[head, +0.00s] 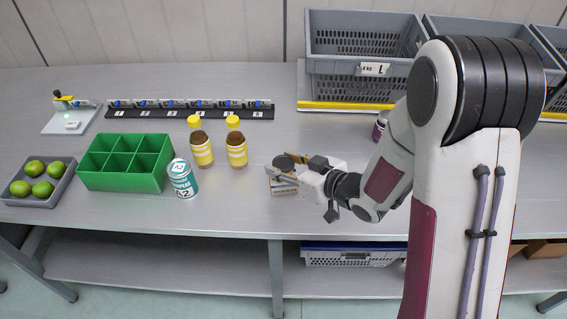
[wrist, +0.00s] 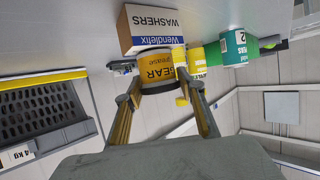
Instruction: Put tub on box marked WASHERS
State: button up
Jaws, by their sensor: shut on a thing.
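The tub (wrist: 157,72) is yellow-orange with a dark lid and lettering reading GEAR and grease in the wrist view. My gripper (wrist: 160,84) is shut on it, one finger on each side. In the head view my gripper (head: 289,166) holds the tub, whose dark lid (head: 283,162) shows at the fingertips. The box marked WASHERS (wrist: 150,18) is cardboard with a blue and white label. In the head view the box (head: 284,188) stands on the bench just below the tub, partly hidden by my gripper. I cannot tell whether tub and box touch.
Two yellow-capped jars (head: 202,150) and a teal-and-white can (head: 183,180) stand left of the box. Further left are a green divided crate (head: 130,178) and a tray of limes (head: 20,201). A purple container (head: 379,130) and grey totes (head: 340,90) are behind my arm.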

aim_at(288, 166)
jog(key=shift+f, duration=0.1)
jog(key=o, duration=1.2)
jog(key=shift+s+d+r, duration=0.15)
jog(key=shift+d+r, duration=0.05)
jog(key=shift+r, duration=0.05)
jog(key=shift+v, duration=3.45)
jog(key=shift+d, duration=0.1)
